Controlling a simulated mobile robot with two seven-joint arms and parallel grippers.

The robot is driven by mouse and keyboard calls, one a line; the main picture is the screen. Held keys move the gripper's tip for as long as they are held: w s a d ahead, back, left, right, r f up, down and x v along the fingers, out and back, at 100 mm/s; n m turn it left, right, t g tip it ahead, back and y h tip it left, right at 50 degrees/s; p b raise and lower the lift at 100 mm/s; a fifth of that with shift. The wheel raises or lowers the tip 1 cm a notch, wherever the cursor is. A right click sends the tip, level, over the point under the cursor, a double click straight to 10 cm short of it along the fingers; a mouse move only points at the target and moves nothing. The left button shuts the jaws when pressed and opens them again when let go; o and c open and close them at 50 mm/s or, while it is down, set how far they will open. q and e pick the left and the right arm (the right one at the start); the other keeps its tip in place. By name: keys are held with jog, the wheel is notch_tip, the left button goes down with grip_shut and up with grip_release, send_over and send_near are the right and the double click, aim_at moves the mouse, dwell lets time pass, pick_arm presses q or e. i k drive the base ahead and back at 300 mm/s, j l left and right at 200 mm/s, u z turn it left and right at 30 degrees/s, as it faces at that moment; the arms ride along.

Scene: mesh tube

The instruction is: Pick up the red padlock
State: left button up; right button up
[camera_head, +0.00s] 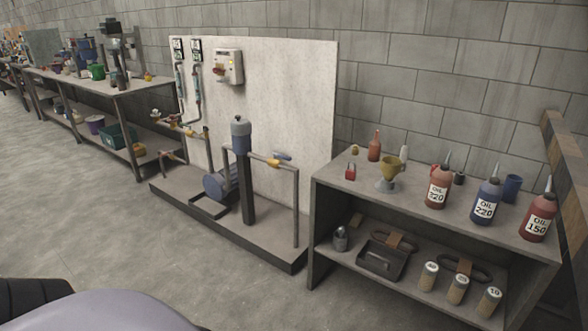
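A small red padlock (350,173) stands on the top of the grey metal workbench (333,182) at the right, near its left end. Neither of my grippers shows in the head view. A smooth grey-purple shape and a dark ridged part fill the bottom left corner, and they seem to be parts of my own body.
Oil bottles marked 320 (437,188), 220 (486,206) and 150 (537,218) stand further right on the bench. Its lower shelf holds cans and a dark tray (380,264). A pump stand (270,240) with pipes is left of the bench. Open floor (90,215) lies at left.

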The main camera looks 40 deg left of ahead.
aim_at(350, 174)
jog(key=k+u, duration=0.15)
jog(key=u, duration=0.8)
jog(key=i+j+z, duration=0.1)
jog(key=z, duration=0.4)
jog(key=i+j+z, duration=0.15)
jog(key=z, duration=0.35)
jog(key=i+j+z, duration=0.25)
jog(key=j+z, duration=0.25)
jog(key=j, duration=0.15)
jog(key=i+j+z, duration=0.1)
jog(key=j, duration=0.3)
jog(key=i+j+z, duration=0.1)
jog(key=j, duration=0.25)
